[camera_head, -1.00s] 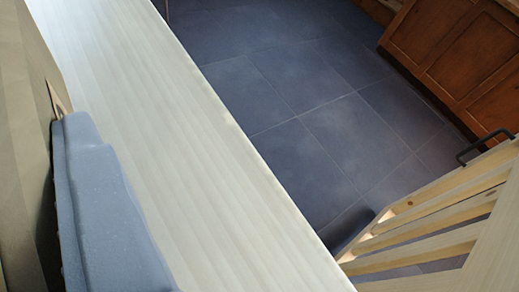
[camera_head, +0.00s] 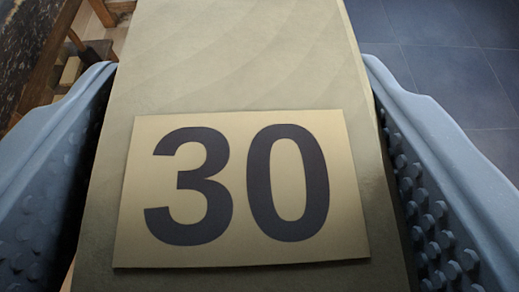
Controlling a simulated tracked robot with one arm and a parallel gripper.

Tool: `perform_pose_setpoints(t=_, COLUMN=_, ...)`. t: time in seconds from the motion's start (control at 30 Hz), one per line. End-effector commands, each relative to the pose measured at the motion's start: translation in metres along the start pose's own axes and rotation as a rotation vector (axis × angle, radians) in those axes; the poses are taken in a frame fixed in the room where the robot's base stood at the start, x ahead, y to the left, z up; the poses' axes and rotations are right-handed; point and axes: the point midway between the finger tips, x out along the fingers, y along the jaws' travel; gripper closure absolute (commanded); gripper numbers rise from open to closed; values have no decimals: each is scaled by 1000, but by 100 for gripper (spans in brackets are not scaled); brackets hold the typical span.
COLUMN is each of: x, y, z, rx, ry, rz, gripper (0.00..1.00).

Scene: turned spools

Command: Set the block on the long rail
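A long beige wooden block (camera_head: 240,60) fills the middle of the view and runs up out of the top edge. A pale plate with a dark number 30 (camera_head: 240,190) lies on its face. My gripper (camera_head: 240,70) has one blue, nubbed finger on each side of the block. The fingertips meet the block's two sides, so the gripper looks shut on it. The block's underside and far end are hidden. The long rail is not in view now.
Blue-grey floor tiles (camera_head: 440,70) show at the upper right, well below the block. Brown wooden furniture (camera_head: 65,45) stands at the upper left beside a dark speckled surface (camera_head: 25,50).

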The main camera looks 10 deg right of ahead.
Motion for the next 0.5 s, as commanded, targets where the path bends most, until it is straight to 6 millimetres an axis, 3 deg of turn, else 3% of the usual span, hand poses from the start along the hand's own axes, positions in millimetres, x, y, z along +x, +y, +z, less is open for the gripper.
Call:
perform_pose_setpoints(t=0.1, x=4, y=0, z=10, rx=0, ry=3, rz=0, gripper=71)
perform_pose_setpoints(t=0.47, x=6, y=0, z=13, rx=1, ry=4, rz=0, gripper=71)
perform_pose_setpoints(t=0.5, x=6, y=0, z=13, rx=1, ry=4, rz=0, gripper=33)
